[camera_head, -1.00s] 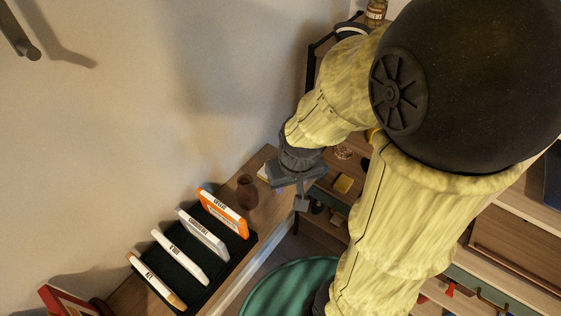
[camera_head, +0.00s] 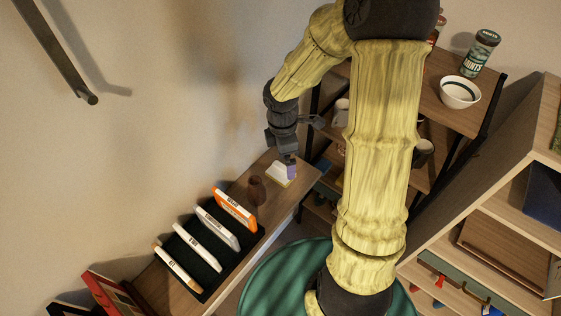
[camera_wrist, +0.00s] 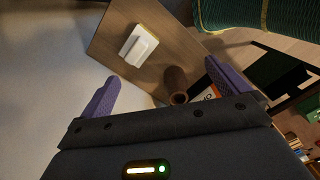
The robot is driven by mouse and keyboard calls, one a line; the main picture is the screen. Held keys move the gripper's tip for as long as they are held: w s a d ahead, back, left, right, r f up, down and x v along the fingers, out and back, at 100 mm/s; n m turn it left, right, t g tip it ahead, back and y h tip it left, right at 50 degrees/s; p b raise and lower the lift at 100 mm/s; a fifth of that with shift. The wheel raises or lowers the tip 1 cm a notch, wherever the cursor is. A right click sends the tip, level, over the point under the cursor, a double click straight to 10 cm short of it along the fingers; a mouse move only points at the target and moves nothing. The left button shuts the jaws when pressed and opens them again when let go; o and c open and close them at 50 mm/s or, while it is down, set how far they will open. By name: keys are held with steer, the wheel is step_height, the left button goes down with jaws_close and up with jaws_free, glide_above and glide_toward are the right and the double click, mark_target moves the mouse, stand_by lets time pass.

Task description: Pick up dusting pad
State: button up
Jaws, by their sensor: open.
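A small white block with a raised top, which looks like the dusting pad (camera_head: 280,174), lies on the wooden table at its far end. It also shows in the wrist view (camera_wrist: 138,47), flat on the wood near the table's end. My gripper (camera_head: 290,170) is above the table at the pad's right edge in the head view. In the wrist view my gripper (camera_wrist: 161,71) has its two purple fingers wide apart and nothing between them. The pad lies beyond the fingertips, apart from them. In the head view the gripper hides a little of the pad's right side.
A brown vase (camera_head: 257,190) stands on the table beside the pad; it also shows in the wrist view (camera_wrist: 176,84). A dark rack (camera_head: 210,273) holds several upright cases. A wall lies behind. A shelf (camera_head: 447,92) with cups and a bowl (camera_head: 460,92) stands right.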

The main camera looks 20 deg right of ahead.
mark_target(281, 165)
steer(key=w+n+p, duration=0.1)
steer(key=n, duration=0.1)
steer(key=w+r+n+p, duration=0.1)
steer(key=w+n, duration=0.1)
steer(key=n, duration=0.1)
steer(key=w+r+n+p, duration=0.1)
steer(key=w+n, duration=0.1)
steer(key=shift+w+d+y, duration=0.15)
steer(key=shift+w+y, duration=0.05)
steer(key=shift+y, duration=0.1)
step_height(281, 165, down, 12)
steer(key=shift+f+p, duration=0.15)
steer(key=shift+p, duration=0.55)
steer(key=shift+f, duration=0.1)
steer(key=shift+s+f+p, duration=0.1)
steer(key=shift+f+p, duration=0.7)
steer(key=shift+f, duration=1.7)
